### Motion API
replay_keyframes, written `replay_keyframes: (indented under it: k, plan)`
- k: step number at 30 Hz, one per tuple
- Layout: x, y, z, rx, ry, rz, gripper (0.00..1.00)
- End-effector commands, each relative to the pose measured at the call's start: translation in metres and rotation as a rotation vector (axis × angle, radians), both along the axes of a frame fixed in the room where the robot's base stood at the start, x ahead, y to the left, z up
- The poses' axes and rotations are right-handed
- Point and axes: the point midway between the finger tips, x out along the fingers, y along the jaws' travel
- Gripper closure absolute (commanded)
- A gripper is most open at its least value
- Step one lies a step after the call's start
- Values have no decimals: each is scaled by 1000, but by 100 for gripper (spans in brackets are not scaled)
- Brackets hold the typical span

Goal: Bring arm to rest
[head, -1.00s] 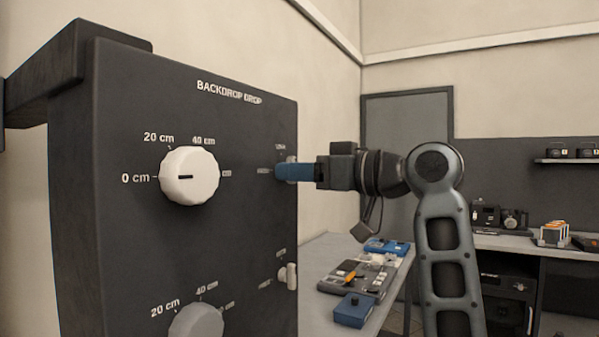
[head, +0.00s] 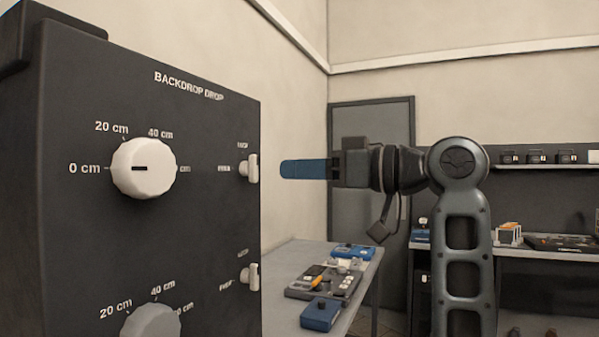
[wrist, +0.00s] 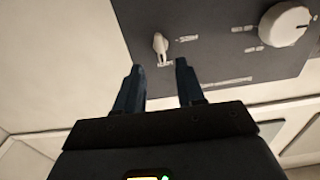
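My gripper (head: 304,169) is in front of the dark control panel (head: 215,130), to the right of its upper small white switch (head: 251,168), with a gap between them. In the wrist view my gripper (wrist: 156,82) has its two blue fingers apart and nothing between them. The same switch shows beyond the fingertips in the wrist view (wrist: 161,46). The panel is labelled BACKDROP DROP. Its upper white knob (head: 144,168) has its mark toward 0 cm.
A lower knob (head: 152,320) and a lower switch (head: 249,276) are on the same panel. Behind it, a grey table (head: 275,255) holds blue and dark devices. A shelf (head: 550,168) and a bench (head: 550,254) stand at the right. Open air surrounds my gripper.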

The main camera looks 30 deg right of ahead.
Motion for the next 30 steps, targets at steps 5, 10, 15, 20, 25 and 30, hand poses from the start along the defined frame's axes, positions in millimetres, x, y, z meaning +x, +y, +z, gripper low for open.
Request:
replay_keyframes:
  k: [5, 10, 15, 20, 25, 30]
  plan:
    - [0, 0, 0, 0, 0, 0, 62]
    - [2, 0, -9, 13, 10, -9, 62]
    - [11, 1, -61, 83, 57, -68, 62]
    - [12, 1, -132, 162, 112, -163, 62]
    - [-1, 3, -204, 218, 163, -267, 62]
    - [-28, 5, -272, 248, 207, -367, 62]
